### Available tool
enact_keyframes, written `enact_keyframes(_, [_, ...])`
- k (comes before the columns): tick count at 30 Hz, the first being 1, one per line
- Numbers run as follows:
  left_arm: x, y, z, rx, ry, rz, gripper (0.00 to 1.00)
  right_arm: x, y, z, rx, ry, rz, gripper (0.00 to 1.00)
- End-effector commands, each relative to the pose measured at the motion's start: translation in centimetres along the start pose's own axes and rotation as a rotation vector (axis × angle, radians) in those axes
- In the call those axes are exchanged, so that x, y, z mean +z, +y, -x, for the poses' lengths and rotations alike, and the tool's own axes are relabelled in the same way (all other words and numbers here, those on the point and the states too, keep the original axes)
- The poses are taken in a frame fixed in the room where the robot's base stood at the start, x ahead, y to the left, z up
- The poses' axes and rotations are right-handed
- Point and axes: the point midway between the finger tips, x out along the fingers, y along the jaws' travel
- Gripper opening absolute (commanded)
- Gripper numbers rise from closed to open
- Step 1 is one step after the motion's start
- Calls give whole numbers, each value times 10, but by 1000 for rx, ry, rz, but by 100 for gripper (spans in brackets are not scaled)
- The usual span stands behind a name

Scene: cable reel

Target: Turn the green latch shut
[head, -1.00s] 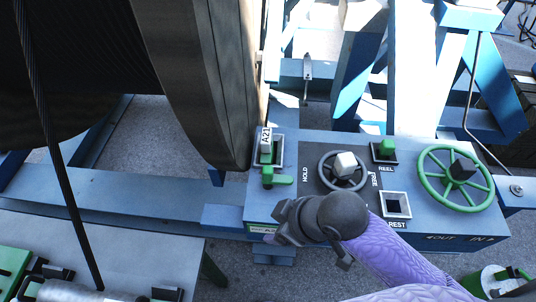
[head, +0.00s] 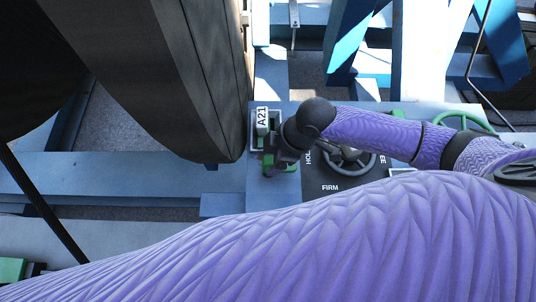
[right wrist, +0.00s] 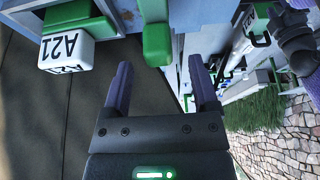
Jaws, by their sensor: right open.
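The green latch (head: 293,166) sits on the blue control panel, just below the white A21 tag (head: 262,117). My right gripper (head: 270,160) is over it and hides much of it in the head view. In the right wrist view the latch (right wrist: 157,38) hangs as a green bar from the top edge. My right gripper (right wrist: 158,68) is open there, with one purple finger on each side of the bar's lower end. I cannot tell whether a finger touches it. My left gripper is not in view.
A large dark reel (head: 190,80) stands close on the left of the panel. A grey handwheel (head: 348,162) lies partly under my right arm, and a green handwheel (head: 465,118) is to the right. The A21 tag (right wrist: 68,48) is near the left finger in the wrist view.

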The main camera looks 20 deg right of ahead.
Motion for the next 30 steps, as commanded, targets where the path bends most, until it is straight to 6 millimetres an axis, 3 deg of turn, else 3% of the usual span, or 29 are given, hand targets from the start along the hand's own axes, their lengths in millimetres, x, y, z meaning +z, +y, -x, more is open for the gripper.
enact_keyframes(6, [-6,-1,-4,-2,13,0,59,0,0,-25,0,1,0,76])
enact_keyframes(14, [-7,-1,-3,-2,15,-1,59,0,0,-26,0,1,0,76])
enact_keyframes(25, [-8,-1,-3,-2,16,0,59,0,0,-26,0,1,0,0])
enact_keyframes(30, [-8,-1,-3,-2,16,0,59,0,0,-26,0,1,1,0])
